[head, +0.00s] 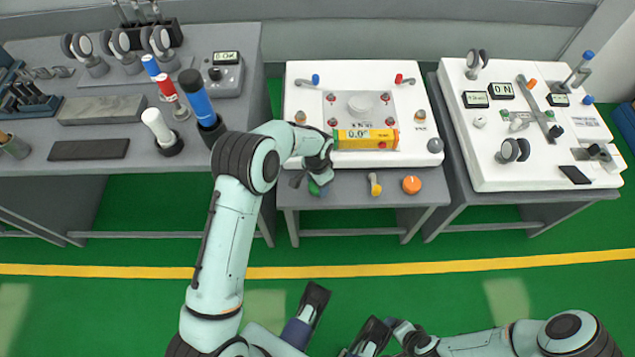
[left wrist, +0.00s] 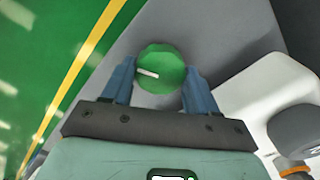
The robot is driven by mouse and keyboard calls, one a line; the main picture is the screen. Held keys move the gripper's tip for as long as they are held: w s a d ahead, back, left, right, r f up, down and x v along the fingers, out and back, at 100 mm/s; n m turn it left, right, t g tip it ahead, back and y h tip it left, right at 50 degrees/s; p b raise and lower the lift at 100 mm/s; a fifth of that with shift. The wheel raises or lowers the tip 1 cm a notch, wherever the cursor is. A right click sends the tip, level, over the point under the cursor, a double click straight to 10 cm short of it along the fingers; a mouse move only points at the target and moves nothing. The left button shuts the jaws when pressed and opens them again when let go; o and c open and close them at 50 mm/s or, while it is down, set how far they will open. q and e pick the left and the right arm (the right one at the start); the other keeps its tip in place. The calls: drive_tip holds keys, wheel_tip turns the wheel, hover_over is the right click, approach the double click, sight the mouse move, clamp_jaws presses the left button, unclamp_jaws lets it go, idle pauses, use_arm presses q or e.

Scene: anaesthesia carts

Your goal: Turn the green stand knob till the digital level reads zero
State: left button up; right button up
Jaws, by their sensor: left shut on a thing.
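The green stand knob (left wrist: 162,66) has a white pointer mark. It sits between the two blue fingers of my left gripper (left wrist: 158,80) in the left wrist view, with the gripper shut on it. In the head view the left gripper (head: 318,184) hides most of the knob (head: 314,188) at the front left of the white stand. The digital level (head: 365,139) is a yellow and orange bar lying on the stand; its display appears to read 0.0°. My right arm comes in at the lower right; its gripper (head: 370,336) is partly cut off, its opening unclear.
The stand table (head: 345,187) also carries a yellow knob (head: 375,185) and an orange knob (head: 412,185). A white panel with displays (head: 590,170) stands on the right. The left cart (head: 100,180) holds bottles and tools. The green floor in front is free.

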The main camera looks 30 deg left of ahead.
use_arm(q)
drive_tip(key=m, duration=0.4)
drive_tip(key=shift+m, duration=2)
use_arm(e)
drive_tip(key=shift+w+d+f, duration=0.15)
drive_tip(key=shift+w, duration=0.05)
use_arm(q)
drive_tip(key=o, duration=1.1)
drive_tip(key=shift+c, duration=0.2)
wheel_tip(320, 180, up, 14)
drive_tip(key=p, duration=0.2)
drive_tip(key=shift+f, duration=0.25)
use_arm(e)
drive_tip(key=shift+g+y, duration=0.3)
drive_tip(key=shift+g, duration=0.3)
drive_tip(key=s+r, duration=0.1)
drive_tip(key=s+a+r, duration=0.1)
drive_tip(key=s, duration=0.1)
drive_tip(key=s+a+r, duration=0.1)
drive_tip(key=shift+s+r, duration=0.1)
drive_tip(key=shift+s, duration=0.05)
